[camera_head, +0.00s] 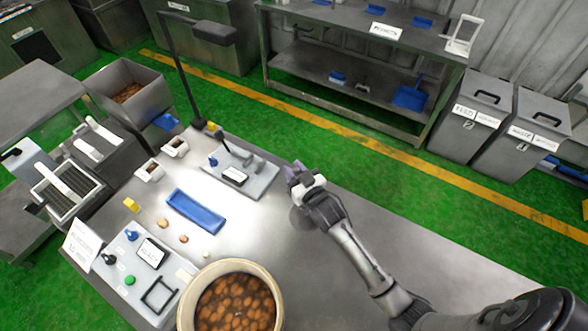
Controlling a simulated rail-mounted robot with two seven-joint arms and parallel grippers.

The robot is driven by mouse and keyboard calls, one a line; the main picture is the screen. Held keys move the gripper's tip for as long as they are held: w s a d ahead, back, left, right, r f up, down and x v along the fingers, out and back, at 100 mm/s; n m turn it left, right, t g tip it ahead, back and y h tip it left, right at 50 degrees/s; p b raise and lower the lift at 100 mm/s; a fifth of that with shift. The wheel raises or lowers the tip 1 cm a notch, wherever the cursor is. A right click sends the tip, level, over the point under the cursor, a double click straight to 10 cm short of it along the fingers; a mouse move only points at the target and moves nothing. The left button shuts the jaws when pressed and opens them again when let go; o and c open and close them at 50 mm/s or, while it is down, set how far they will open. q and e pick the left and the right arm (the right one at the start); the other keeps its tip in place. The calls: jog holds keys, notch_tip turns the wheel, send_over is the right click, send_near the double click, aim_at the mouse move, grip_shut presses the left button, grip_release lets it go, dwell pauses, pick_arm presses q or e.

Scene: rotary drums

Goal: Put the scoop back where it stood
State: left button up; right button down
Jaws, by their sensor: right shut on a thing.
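My right gripper (294,173) is above the steel table (345,235), near its far edge and right of the grey scale-like plate (262,180). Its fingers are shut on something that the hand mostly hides. I take it for the scoop, but its shape cannot be made out. A dark rounded part shows below the hand; I cannot tell whether it is the scoop or my wrist. My left gripper is not in view.
A blue tray (195,212), small cups (150,170), a control panel (135,265) and a pot of brown pieces (232,302) occupy the table's left and front. A lamp post (182,85) rises at the back. Labelled bins (470,115) stand beyond. The table's middle right is bare.

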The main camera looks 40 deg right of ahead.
jog(key=shift+f, duration=0.1)
jog(key=c, duration=1.1)
grip_release()
jog(key=shift+o, duration=1.3)
jog(key=shift+o, duration=0.3)
jog(key=o, duration=0.8)
